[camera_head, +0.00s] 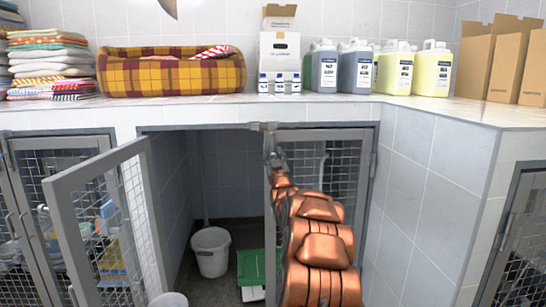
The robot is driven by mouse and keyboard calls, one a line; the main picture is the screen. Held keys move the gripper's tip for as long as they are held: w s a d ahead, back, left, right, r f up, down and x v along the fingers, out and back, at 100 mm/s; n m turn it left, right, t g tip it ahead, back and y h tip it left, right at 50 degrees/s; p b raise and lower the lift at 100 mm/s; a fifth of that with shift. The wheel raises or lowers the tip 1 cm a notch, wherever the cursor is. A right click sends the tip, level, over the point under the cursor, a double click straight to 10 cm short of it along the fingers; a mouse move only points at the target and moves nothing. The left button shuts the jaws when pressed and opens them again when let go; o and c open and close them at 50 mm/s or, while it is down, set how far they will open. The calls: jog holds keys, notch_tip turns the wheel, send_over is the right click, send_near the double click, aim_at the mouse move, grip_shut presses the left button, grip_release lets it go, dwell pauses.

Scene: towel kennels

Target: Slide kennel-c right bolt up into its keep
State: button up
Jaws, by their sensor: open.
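My copper-coloured arm reaches up from the bottom to the top left corner of a mesh kennel door (335,165) under the counter. My gripper (271,152) is small, grey and open at that corner, near the door's left upright. A small metal fitting (264,127) sits on the frame's top edge just above it; it looks like the keep. The bolt itself cannot be made out, as the gripper and arm cover that part of the door. I cannot tell whether the fingers touch it. No kennel label is readable.
A second mesh door (105,225) stands swung open on the left. The opening between holds a white bucket (211,252) and a green-and-white object (252,268). The counter (200,108) above carries towels (48,65), a plaid pet bed (170,75), jugs (390,70) and cardboard boxes (505,60).

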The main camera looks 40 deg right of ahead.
grip_shut()
dwell(0.6)
